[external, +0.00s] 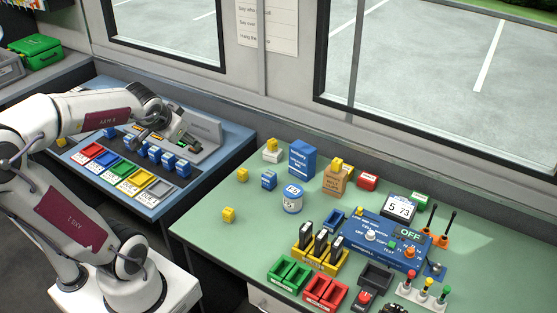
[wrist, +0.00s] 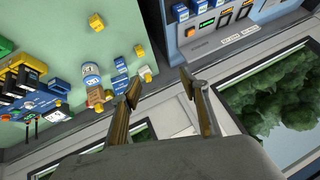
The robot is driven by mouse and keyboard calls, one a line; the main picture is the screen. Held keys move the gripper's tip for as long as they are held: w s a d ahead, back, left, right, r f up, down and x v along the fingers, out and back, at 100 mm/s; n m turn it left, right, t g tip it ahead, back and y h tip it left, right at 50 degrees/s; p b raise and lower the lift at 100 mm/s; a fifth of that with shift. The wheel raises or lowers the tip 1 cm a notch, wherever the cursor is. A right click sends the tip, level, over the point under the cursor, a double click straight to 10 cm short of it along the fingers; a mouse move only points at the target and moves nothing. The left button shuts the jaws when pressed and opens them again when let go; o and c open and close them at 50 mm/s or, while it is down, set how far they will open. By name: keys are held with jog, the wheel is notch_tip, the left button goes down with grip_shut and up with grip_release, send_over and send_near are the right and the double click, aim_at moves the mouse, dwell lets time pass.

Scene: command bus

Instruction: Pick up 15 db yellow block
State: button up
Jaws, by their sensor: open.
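Several small yellow blocks are in view, and I cannot read which is marked 15 db. Two sit on the green table's left part: a front yellow block (external: 228,215) and a rear yellow block (external: 242,174). Another yellow block (external: 271,146) rests on a white item, and one more (external: 336,164) on a brown box. In the wrist view, yellow blocks show at the top left (wrist: 97,22) and near the table edge (wrist: 138,27). My gripper (wrist: 163,83) is open and empty, its fingers wide apart. In the external view it is above the blue console, away from these blocks.
The green table (external: 205,235) also holds a blue box (external: 301,159), a blue-and-white can (external: 292,198), a blue control panel (external: 385,243), and green (external: 289,274) and red trays (external: 325,291). The blue console (external: 150,205) has coloured bins. The green table's left front is clear.

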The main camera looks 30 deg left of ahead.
jog(key=w+a+f+m+t+h, duration=0.1)
jog(key=w+a+f+m, duration=0.2)
jog(key=w, duration=0.5)
jog(key=w+a+f+m+t, duration=0.2)
jog(key=w+a+f+m, duration=0.15)
jog(key=w, duration=0.45)
jog(key=m+g+h, duration=0.3)
jog(key=m+h, duration=0.3)
jog(key=h, duration=0.7)
send_over(229, 215)
jog(key=w+a, duration=0.5)
jog(key=a, duration=0.2)
jog(key=shift+n, duration=0.25)
jog(key=f, duration=1.6)
jog(key=shift+w+a+f, duration=0.2)
jog(key=shift+f, duration=0.2)
jog(key=s+h, duration=0.1)
jog(key=s+d+h, duration=0.1)
jog(key=s, duration=0.1)
jog(key=s+h, duration=0.1)
jog(key=s, duration=0.1)
jog(key=shift+d+g+h, duration=0.3)
jog(key=shift+g, duration=0.1)
jog(key=shift+s+g, duration=0.3)
jog(key=shift+s, duration=0.15)
jog(key=shift+f, duration=0.1)
jog(key=shift+f, duration=1.45)
